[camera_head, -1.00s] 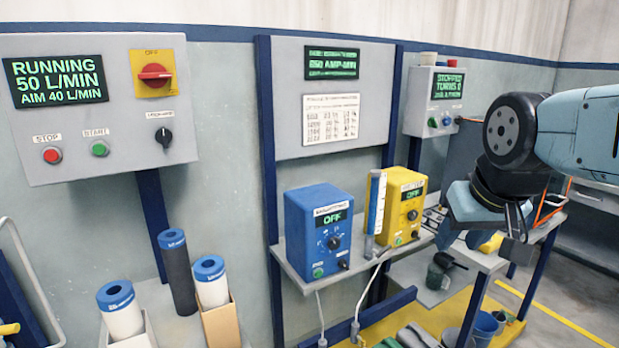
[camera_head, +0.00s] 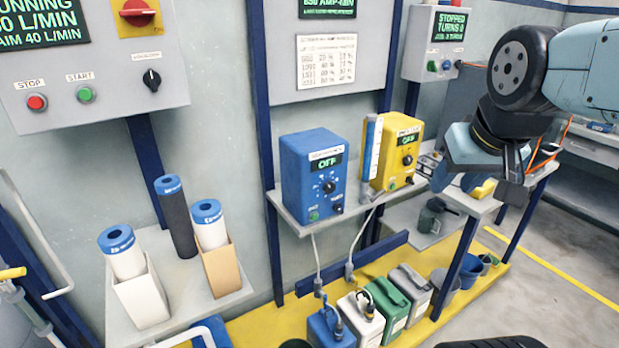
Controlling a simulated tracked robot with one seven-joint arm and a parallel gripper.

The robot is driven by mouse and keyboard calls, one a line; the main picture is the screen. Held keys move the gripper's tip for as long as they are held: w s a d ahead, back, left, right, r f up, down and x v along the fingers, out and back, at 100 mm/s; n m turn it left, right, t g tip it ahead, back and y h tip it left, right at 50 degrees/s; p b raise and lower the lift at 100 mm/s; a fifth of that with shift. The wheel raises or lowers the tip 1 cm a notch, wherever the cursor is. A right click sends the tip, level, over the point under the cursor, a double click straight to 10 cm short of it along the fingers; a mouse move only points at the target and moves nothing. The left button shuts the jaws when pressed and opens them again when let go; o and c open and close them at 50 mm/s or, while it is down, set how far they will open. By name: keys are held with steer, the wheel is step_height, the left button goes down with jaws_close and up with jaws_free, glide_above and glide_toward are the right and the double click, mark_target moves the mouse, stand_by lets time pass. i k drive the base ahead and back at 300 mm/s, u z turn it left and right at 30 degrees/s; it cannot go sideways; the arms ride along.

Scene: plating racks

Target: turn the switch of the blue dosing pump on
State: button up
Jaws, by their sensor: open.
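The blue dosing pump (camera_head: 312,178) stands on a small grey shelf in the middle of the view. Its display reads OFF. On its front are a dial (camera_head: 328,187), a green button (camera_head: 314,216) at lower left and a small black switch (camera_head: 337,208) at lower right. The switch's exact position is too small to tell. My gripper (camera_head: 513,185) hangs at the right, open and empty, well to the right of the blue pump and apart from it.
Several jugs (camera_head: 388,308) stand on the yellow floor platform below. A control panel (camera_head: 105,95) is at left, and filter cartridges (camera_head: 209,224) stand on a shelf.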

mark_target(338, 207)
steer(key=u, duration=1.1)
steer(key=k, duration=0.45)
steer(key=z, duration=0.7)
